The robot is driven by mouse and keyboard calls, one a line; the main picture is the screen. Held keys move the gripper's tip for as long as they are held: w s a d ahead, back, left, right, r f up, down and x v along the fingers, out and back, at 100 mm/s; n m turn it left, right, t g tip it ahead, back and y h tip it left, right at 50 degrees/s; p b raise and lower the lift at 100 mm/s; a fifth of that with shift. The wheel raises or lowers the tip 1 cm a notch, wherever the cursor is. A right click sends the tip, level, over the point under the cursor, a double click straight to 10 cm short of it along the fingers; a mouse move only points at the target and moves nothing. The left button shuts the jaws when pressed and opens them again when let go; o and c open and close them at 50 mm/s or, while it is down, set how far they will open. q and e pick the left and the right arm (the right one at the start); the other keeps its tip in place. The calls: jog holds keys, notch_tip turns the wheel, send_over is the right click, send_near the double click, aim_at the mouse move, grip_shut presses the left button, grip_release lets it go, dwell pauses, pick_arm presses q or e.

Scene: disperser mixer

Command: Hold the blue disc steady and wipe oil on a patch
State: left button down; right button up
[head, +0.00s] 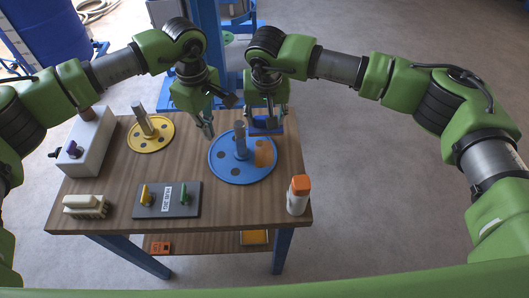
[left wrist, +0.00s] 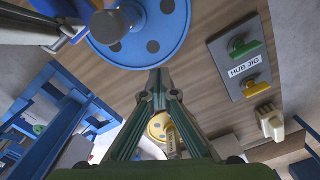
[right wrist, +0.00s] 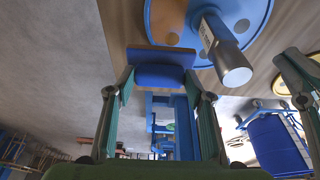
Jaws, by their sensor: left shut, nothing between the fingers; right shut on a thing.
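The blue disc (head: 228,171) lies flat on the wooden table, with dark holes and an upright grey shaft (head: 240,138). An orange-brown patch (head: 264,152) is on its right part; it also shows in the right wrist view (right wrist: 166,18). My left gripper (head: 209,133) is shut and empty, just beside the disc's upper-left rim; touching or apart I cannot tell. In the left wrist view the disc (left wrist: 140,48) is beyond the fingertips. My right gripper (head: 267,121) is shut on a blue block (right wrist: 160,66), near the disc's far right rim beside the patch.
A yellow disc (head: 152,143) with a shaft is at the back left. A white box (head: 88,143), a brush-like block (head: 86,206) and the HUB JIG plate (head: 167,206) are at left and front. A white bottle with orange cap (head: 298,196) stands at the front right corner.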

jog(key=shift+s+f, duration=0.15)
dwell(0.4)
jog(key=shift+s+f, duration=0.15)
jog(key=shift+s, duration=1.95)
notch_tip(320, 180, up, 8)
jog(key=shift+a, duration=0.1)
dwell(0.5)
notch_tip(320, 180, down, 7)
dwell(3.0)
jog(key=shift+w, duration=0.1)
jog(key=shift+w+f, duration=0.2)
jog(key=shift+w, duration=2)
